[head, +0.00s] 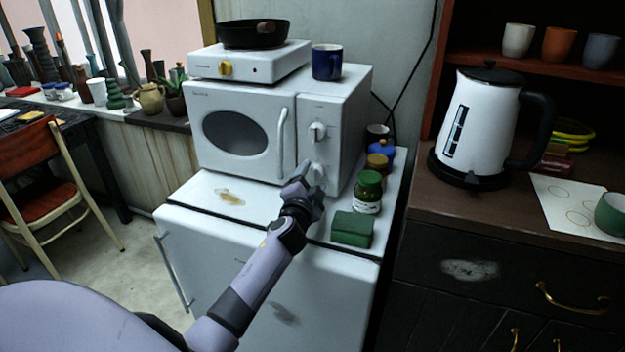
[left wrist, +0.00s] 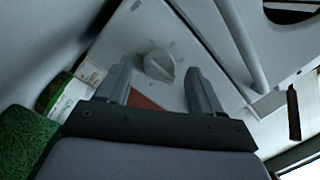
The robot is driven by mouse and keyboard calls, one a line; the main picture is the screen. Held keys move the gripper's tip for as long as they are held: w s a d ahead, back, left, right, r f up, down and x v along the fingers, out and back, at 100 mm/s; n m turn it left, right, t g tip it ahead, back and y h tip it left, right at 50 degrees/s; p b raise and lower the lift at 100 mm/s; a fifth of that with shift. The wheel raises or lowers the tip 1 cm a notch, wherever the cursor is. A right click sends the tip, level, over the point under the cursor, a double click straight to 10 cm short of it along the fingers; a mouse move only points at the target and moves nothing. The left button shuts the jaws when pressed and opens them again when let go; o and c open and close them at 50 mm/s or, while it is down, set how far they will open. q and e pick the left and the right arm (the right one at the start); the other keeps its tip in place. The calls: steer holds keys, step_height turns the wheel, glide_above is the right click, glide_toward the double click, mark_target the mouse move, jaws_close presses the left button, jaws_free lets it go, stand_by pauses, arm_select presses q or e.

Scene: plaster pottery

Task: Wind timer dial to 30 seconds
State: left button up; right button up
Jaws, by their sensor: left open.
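The white microwave (head: 242,125) stands on a white cabinet. Its right panel has an upper dial (head: 318,131) and a lower dial (head: 318,172), both white knobs. My left gripper (head: 307,189) is just in front of the lower dial and partly overlaps it in the head view. In the left wrist view the gripper (left wrist: 160,70) is open, with one finger on each side of a round white dial (left wrist: 158,65) with a raised grip. The fingers appear apart from the knob; whether they touch it cannot be told. My right gripper is not in view.
A green sponge (head: 352,229), a green jar (head: 368,190) and other small jars stand right of the gripper. The microwave's door handle (head: 282,143) is left of the dials. A hot plate (head: 250,62) with a black pan and a blue mug (head: 327,62) are on top.

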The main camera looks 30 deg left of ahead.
arm_select(q)
steer(key=shift+w+a, duration=0.2)
steer(key=shift+w, duration=0.3)
steer(key=c, duration=1)
steer(key=shift+c, duration=0.2)
